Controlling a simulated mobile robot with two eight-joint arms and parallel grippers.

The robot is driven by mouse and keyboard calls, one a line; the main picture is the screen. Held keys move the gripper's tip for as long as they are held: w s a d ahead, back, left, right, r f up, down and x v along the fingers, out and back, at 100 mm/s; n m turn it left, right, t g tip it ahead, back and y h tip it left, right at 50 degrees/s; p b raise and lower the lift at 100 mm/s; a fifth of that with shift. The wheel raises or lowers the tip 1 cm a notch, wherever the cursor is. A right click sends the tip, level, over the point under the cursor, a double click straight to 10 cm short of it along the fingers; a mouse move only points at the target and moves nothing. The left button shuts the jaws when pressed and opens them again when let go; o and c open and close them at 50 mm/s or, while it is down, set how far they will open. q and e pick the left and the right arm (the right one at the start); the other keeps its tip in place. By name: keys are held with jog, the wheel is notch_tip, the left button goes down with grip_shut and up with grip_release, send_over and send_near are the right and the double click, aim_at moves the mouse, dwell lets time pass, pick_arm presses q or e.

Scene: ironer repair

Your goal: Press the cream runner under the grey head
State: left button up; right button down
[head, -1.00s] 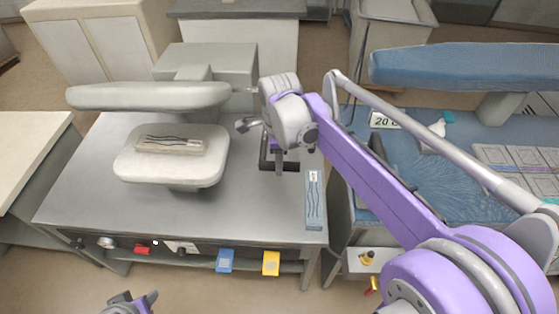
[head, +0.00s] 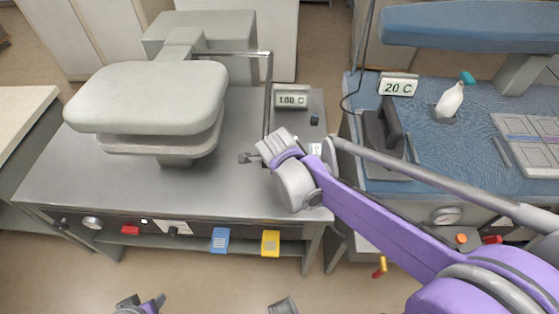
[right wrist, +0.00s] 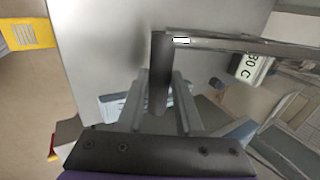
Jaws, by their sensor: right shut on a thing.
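The grey head (head: 150,97) of the press is down over the pale padded lower board (head: 160,143) in the head view, with only a thin gap or seam between them. The cream runner is hidden under the head. My right gripper (head: 249,157) is at the right side of the press, and in the right wrist view the gripper (right wrist: 161,85) is shut on the dark upright handle (right wrist: 160,55) of the press's lever (head: 267,90). My left gripper (head: 140,304) shows only partly at the bottom edge, away from the table; its jaws are unclear.
A display (head: 292,99) stands behind the lever. A blue ironing station (head: 440,150) with a spray bottle (head: 450,100) is right.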

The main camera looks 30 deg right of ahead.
jog(key=f, duration=0.1)
jog(key=f+b, duration=0.1)
jog(key=f, duration=0.1)
jog(key=shift+w+d+t+h, duration=0.3)
jog(key=shift+w+t, duration=0.1)
jog(key=shift+r, duration=0.15)
jog(key=c, duration=0.6)
grip_release()
pick_arm(q)
notch_tip(320, 180, down, 2)
jog(key=shift+f, duration=0.1)
notch_tip(320, 180, up, 3)
jog(key=shift+f+p, duration=0.15)
jog(key=shift+p, duration=0.95)
pick_arm(e)
jog(key=v, duration=1.1)
